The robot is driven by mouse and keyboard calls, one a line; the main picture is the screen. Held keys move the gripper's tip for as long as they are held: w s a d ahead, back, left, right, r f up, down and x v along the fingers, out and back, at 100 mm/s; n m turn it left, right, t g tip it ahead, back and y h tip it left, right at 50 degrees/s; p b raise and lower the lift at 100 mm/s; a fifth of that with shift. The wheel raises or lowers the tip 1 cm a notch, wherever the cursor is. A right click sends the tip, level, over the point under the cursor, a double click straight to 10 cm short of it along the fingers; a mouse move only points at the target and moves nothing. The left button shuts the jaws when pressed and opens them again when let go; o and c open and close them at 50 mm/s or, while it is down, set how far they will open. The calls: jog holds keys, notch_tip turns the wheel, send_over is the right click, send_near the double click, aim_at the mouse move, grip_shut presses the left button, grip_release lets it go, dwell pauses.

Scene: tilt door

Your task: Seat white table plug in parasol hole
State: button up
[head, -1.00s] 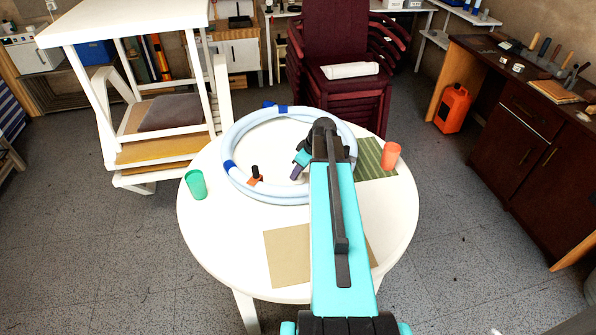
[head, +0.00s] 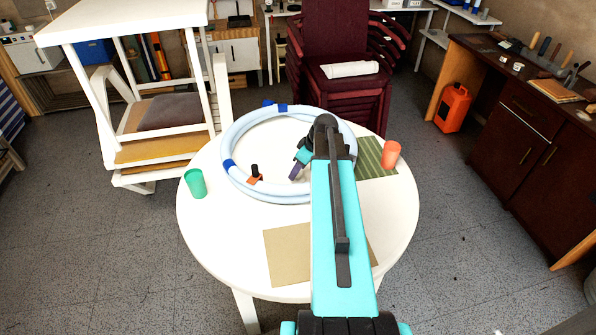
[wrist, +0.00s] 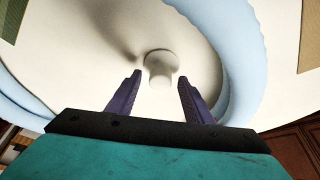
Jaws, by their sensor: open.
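The white plug (wrist: 160,68) shows in the wrist view as a short, rounded white piece against the white round table (head: 215,225). It lies at the gap between the fingertips of my gripper (wrist: 159,80), with space visible on both sides. My gripper is open, its two purple fingers apart. In the head view my gripper (head: 296,171) is low over the table, inside the coiled hose, and my arm hides part of this area. I cannot make out the plug or the parasol hole in the head view, nor tell whether the plug sits in a hole.
A pale blue coiled hose (head: 233,178) rings my gripper. A black-topped object on an orange piece (head: 255,175) stands inside it. A green cup (head: 195,184), an orange cup (head: 390,155), a striped mat (head: 372,163) and a tan mat (head: 286,255) are on the table.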

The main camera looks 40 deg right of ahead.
jog(key=b+v, duration=0.1)
jog(key=v, duration=1.1)
jog(key=shift+r+b, duration=0.25)
jog(key=shift+b, duration=0.15)
jog(key=shift+s, duration=0.15)
dwell(0.7)
